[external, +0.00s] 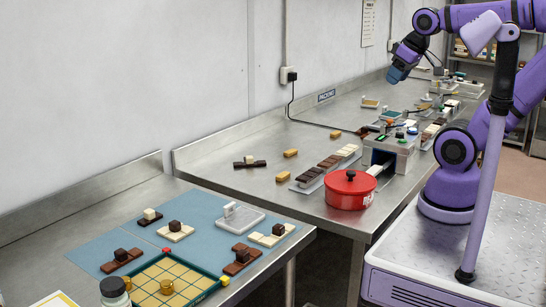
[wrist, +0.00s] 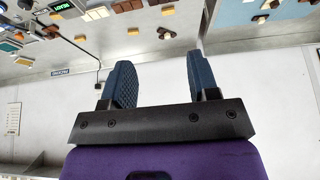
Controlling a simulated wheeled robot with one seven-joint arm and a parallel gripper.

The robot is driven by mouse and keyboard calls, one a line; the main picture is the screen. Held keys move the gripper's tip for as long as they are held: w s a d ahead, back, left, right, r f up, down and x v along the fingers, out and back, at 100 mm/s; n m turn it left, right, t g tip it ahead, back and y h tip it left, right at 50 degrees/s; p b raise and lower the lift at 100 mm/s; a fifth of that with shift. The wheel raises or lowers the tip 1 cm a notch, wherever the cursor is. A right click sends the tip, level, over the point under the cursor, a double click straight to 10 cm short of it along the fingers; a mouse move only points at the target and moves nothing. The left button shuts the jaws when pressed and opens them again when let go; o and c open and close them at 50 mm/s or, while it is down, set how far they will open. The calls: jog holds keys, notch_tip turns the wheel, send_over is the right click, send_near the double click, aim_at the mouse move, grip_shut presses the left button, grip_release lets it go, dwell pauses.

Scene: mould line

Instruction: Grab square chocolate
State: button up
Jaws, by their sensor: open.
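I cannot tell which one the task means. My gripper (external: 397,75) is raised above the far part of the bench, well away from these pieces. In the wrist view my gripper (wrist: 158,65) has its two dark ribbed fingers apart with nothing between them.
A green-edged board (external: 202,283) and a jar (external: 114,290) are at the near table's front. Rows of bars (external: 318,170) lie on the bench. A gap separates the two tables.

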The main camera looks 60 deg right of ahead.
jog(key=shift+o, duration=0.2)
jog(key=o, duration=0.8)
